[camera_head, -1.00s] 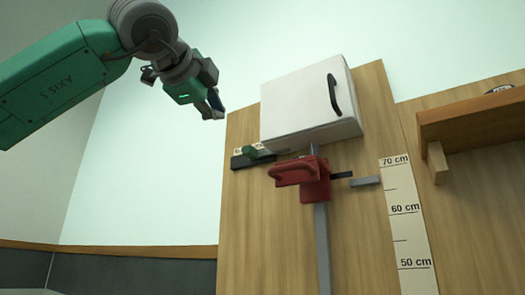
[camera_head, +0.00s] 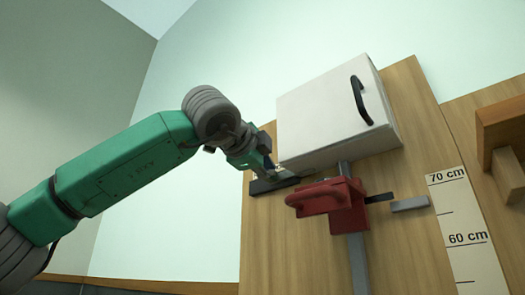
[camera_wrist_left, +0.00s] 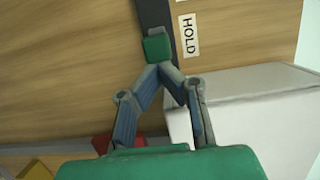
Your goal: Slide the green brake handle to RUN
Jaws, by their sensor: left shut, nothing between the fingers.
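The green brake handle (camera_wrist_left: 157,48) sits on a dark rail (camera_wrist_left: 155,14) beside a white HOLD label (camera_wrist_left: 189,36) in the left wrist view. In the head view the dark rail (camera_head: 274,184) runs left of the white box, and my gripper hides the handle. My left gripper (camera_head: 268,166) is shut and empty at the rail. In the left wrist view its joined fingertips (camera_wrist_left: 160,72) are right at the near side of the handle; I cannot tell whether they touch it. No RUN label can be read. My right gripper is not in view.
A white box (camera_head: 325,115) with a black handle stands out from the wooden panel (camera_head: 410,255), close right of my gripper. A red clamp-like block (camera_head: 335,205) sits below on a grey vertical bar (camera_head: 357,265). A height scale (camera_head: 462,225) is at right. Open space lies left.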

